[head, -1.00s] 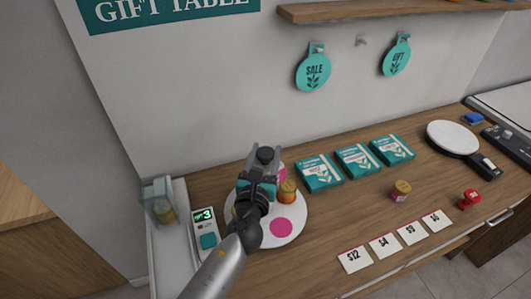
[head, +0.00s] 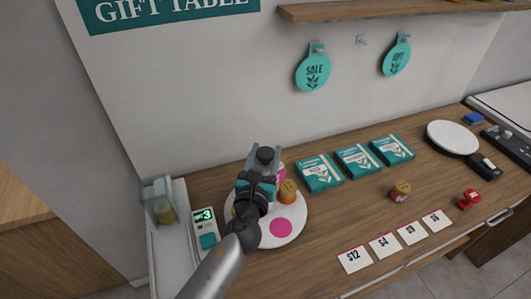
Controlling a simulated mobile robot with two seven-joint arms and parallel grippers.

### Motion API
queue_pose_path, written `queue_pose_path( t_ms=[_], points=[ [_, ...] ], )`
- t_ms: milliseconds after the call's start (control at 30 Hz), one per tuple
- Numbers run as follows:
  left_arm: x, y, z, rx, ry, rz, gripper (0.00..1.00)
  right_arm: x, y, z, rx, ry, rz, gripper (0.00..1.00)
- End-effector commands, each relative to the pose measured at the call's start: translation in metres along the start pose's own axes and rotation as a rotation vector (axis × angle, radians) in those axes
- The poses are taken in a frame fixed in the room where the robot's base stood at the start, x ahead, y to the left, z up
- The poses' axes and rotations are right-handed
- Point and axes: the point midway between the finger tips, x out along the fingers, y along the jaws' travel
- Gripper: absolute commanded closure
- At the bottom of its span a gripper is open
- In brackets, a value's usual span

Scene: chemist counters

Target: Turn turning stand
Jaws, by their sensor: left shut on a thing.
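The turning stand (head: 296,223) is a round white plate on the wooden counter, with a pink round spot near its front edge. An orange jar (head: 288,191) stands on it beside my gripper, and part of a pink thing (head: 281,172) shows behind. My left gripper (head: 264,172) is over the stand, left of the jar. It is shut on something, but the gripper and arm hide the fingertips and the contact. My right gripper is not in view.
A small device with a green display (head: 204,216) stands close left of the stand. Teal boxes (head: 357,161) lie in a row to the right. Price cards (head: 385,246) line the front edge. Another white disc (head: 452,137) is at the far right. The middle counter is mostly clear.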

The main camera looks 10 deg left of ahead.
Motion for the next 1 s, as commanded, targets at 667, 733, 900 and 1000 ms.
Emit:
queue_pose_path(
  t_ms=[667,733,900,1000],
  points=[
    [-0.0002,-0.0004,-0.0001,-0.001,0.001,-0.232,1.0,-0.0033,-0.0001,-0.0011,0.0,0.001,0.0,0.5],
    [-0.0002,-0.0004,-0.0001,-0.001,0.001,-0.231,1.0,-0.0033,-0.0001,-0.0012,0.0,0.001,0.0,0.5],
    [-0.0002,-0.0004,-0.0001,-0.001,0.001,-0.231,0.34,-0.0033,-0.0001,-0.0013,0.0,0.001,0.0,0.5],
    [-0.0002,-0.0004,-0.0001,0.0,0.001,-0.23,0.22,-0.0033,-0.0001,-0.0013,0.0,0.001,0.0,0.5]
  ],
)
